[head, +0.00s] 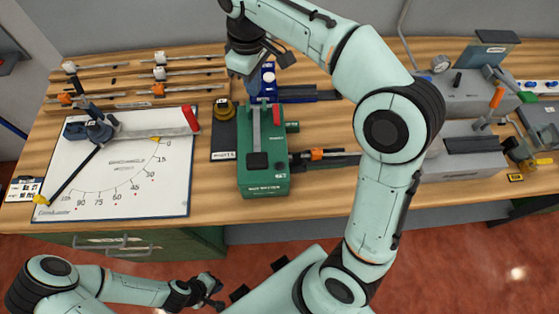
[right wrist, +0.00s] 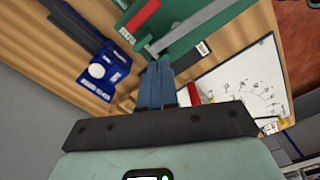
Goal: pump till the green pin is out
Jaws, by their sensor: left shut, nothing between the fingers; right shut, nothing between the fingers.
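A green box-shaped device (head: 263,182) stands on the bench, with a long grey lever (head: 256,132) along its top ending in a black pad, and a red part near its back. It also shows at the top of the right wrist view (right wrist: 190,35). I cannot make out a green pin; a short green cylinder (head: 292,127) sits at the device's right side. My right gripper (head: 250,92) is shut and empty, above the bench just behind the device; its blue fingers (right wrist: 158,68) are together. My left gripper (head: 216,303) is shut and empty, low in front of the bench.
A blue device (head: 268,80) with a white knob stands behind the green one. A white dial board (head: 120,190) with a pivoted arm and red handle lies left. Racks of rods (head: 140,82) are back left; grey machines (head: 460,155) stand right. My right arm covers part of the bench.

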